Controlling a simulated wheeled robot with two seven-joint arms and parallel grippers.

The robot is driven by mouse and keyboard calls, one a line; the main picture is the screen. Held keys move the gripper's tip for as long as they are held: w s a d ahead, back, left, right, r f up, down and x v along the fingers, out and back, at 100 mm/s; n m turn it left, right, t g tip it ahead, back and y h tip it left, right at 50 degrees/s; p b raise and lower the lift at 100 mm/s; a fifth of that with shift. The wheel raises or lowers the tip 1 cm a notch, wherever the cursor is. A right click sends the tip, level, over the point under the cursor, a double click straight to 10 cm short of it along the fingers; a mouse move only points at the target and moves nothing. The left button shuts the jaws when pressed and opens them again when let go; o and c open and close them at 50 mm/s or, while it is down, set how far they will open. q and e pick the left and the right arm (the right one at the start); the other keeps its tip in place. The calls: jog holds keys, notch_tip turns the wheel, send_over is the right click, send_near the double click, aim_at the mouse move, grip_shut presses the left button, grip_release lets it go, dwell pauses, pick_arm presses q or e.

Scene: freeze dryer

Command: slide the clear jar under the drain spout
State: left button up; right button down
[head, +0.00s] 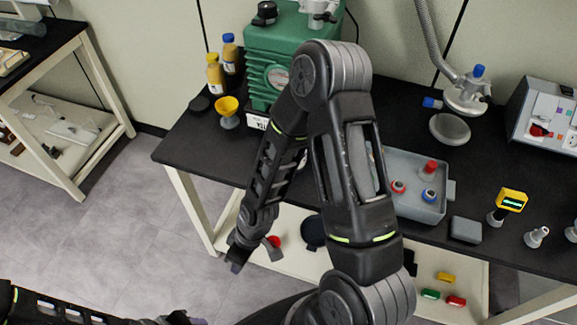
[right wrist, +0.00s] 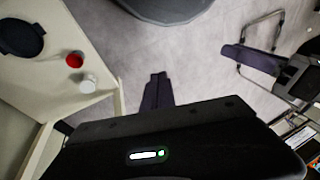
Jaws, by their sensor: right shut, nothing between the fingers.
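My right gripper (head: 237,262) hangs in front of the bench's front edge, over the floor, beside the lower shelf. Its fingers are together and empty in the right wrist view (right wrist: 157,92). My left gripper (head: 180,318) shows only in part at the bottom edge of the head view, and its jaws cannot be made out. I cannot pick out a clear jar with certainty. A small whitish cylinder (right wrist: 88,84) stands on the lower shelf beside a red round piece (right wrist: 74,60) in the right wrist view. The drain spout is not recognizable in either view.
The black bench top (head: 190,150) carries a green pump (head: 262,60), a yellow funnel (head: 228,107), bottles and a grey tray (head: 425,211). My right arm hides part of the bench. The white lower shelf (head: 292,264) lies below. Grey floor (head: 110,235) is open at left.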

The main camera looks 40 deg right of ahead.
jog(key=w+d+r+n+h, duration=0.2)
jog(key=w+d+r+n, duration=0.5)
jog(key=d+r+n, duration=0.5)
jog(key=d+r+n+h, duration=0.1)
jog(key=d+r+n, duration=0.2)
jog(key=r, duration=0.4)
jog(key=s+d+r+n+h, duration=0.1)
jog(key=d+r+n, duration=0.3)
jog(key=r, duration=0.3)
jog(key=shift+n, duration=0.4)
jog(key=shift+s+d+f, duration=0.1)
notch_tip(320, 180, down, 9)
jog(key=shift+f+p, duration=0.1)
jog(key=shift+p, duration=0.25)
jog(key=shift+w+d+f+p, duration=0.25)
jog(key=shift+w+d+p, duration=0.35)
jog(key=shift+w+d, duration=0.65)
jog(key=shift+d, duration=0.35)
